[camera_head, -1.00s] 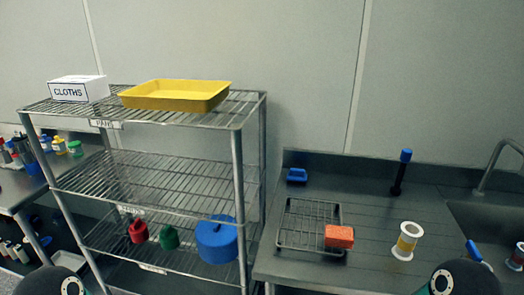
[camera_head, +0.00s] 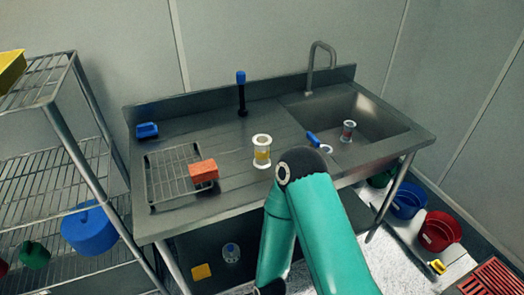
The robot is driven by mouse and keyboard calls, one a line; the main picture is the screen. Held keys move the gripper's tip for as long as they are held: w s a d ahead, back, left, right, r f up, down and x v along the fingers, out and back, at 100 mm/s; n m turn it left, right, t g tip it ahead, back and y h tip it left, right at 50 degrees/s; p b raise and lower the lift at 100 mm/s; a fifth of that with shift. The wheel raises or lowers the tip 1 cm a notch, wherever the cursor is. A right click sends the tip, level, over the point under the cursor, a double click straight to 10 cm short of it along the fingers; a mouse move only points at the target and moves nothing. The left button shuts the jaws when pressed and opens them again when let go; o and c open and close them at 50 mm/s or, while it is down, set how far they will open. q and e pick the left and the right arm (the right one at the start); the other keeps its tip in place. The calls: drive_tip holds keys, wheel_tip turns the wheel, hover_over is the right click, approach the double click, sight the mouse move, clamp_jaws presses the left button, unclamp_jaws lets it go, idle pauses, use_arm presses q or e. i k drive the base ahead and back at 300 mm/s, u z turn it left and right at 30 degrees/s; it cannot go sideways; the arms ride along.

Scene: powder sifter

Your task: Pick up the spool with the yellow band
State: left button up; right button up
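The spool with the yellow band (camera_head: 261,151) stands upright on the metal sink counter (camera_head: 215,140), right of the orange block. It has white flanges and a yellow band low on its middle. A second spool with a red band (camera_head: 348,131) stands in the sink basin. My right arm rises from the bottom of the head view, its teal elbow just in front of and right of the yellow-banded spool. Neither gripper shows in the view.
An orange block (camera_head: 203,171) lies on a wire rack (camera_head: 171,177) left of the spool. A blue-handled brush (camera_head: 313,138) lies by the basin. A dark blue-topped post (camera_head: 241,92) stands behind. The wire shelf (camera_head: 40,178) is at the left.

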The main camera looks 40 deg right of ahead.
sight(261, 142)
drive_tip(key=u, duration=0.75)
drive_tip(key=k, duration=1.35)
drive_tip(key=z, duration=0.85)
drive_tip(key=i, duration=1)
drive_tip(key=u, duration=0.1)
